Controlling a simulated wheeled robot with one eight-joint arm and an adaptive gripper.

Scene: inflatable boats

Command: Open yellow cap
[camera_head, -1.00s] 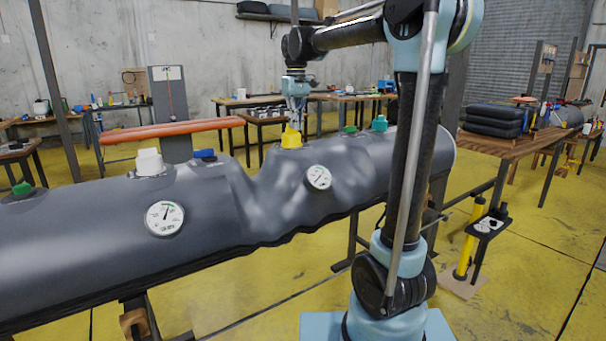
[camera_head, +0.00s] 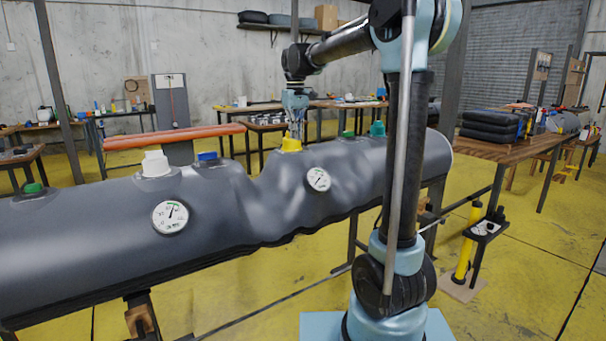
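The yellow cap (camera_head: 291,145) sits on top of the long grey inflated tube (camera_head: 100,222), right of the tube's dented middle. My gripper (camera_head: 296,132) points straight down at the yellow cap, its fingertips at or just above the cap's top. The fingers are small here, and I cannot tell whether they touch the cap or how far apart they are. My arm comes in from the upper right.
White (camera_head: 155,164), blue (camera_head: 207,156), green (camera_head: 34,188) and teal (camera_head: 377,128) caps also stand on the tube. Two round gauges (camera_head: 170,217) (camera_head: 318,179) are on its front side. Orange tubes (camera_head: 170,136) lie behind. A wooden table (camera_head: 490,148) with black folded bundles stands right.

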